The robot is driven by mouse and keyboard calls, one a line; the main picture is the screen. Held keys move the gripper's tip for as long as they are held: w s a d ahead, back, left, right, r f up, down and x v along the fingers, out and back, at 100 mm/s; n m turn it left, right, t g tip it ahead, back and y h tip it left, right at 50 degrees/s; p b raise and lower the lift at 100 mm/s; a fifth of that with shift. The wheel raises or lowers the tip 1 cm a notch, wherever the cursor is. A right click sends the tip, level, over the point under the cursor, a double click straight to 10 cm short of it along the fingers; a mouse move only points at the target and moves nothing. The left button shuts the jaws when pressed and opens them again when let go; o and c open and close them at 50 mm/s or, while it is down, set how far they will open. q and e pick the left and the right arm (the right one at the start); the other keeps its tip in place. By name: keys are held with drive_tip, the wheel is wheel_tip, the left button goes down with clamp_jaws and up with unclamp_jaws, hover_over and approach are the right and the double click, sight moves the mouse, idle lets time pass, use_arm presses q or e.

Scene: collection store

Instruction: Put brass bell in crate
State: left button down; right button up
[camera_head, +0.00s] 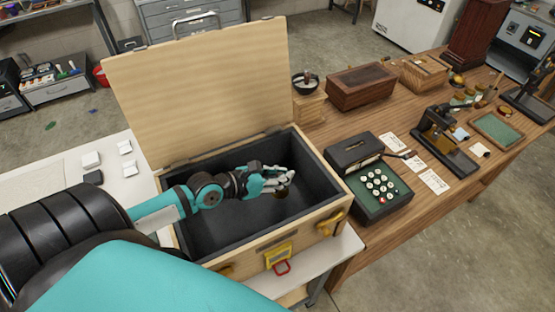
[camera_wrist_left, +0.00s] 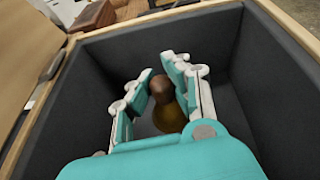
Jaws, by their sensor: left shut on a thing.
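The crate (camera_head: 328,222) is a wooden box with dark grey padded lining, and its lid (camera_head: 200,88) stands open at the back. My left gripper (camera_head: 284,178) reaches inside the crate. It is shut on the brass bell (camera_head: 280,192), which is mostly hidden by the fingers in the head view. In the left wrist view, the bell (camera_wrist_left: 168,117) shows a brown handle and a brass body between the fingers of the gripper (camera_wrist_left: 166,85). The dark lining surrounds it. I cannot tell whether the bell touches the crate floor. My right gripper is not in view.
A green adding machine (camera_head: 372,183) stands right of the crate on the wooden table (camera_head: 330,125). White pads (camera_head: 91,159) lie left of the crate.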

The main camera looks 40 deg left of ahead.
use_arm(q)
drive_tip(key=shift+w+f, duration=0.1)
drive_tip(key=shift+f, duration=0.25)
drive_tip(key=f, duration=0.2)
drive_tip(key=shift+w+a+f, duration=0.1)
drive_tip(key=shift+w+f, duration=0.15)
drive_tip(key=shift+f, duration=0.05)
drive_tip(key=shift+a+f, duration=0.1)
drive_tip(key=shift+f, duration=0.6)
drive_tip(key=c, duration=1.8)
unclamp_jaws()
drive_tip(key=shift+f, duration=0.15)
drive_tip(key=o, duration=0.5)
drive_tip(key=shift+s+r+p, duration=0.1)
drive_tip(key=shift+r+p, duration=0.15)
drive_tip(key=shift+p, duration=0.05)
drive_tip(key=shift+s+f, duration=0.1)
drive_tip(key=shift+s, duration=0.15)
drive_tip(key=shift+b+v, duration=1.1)
drive_tip(key=shift+v, duration=4.65)
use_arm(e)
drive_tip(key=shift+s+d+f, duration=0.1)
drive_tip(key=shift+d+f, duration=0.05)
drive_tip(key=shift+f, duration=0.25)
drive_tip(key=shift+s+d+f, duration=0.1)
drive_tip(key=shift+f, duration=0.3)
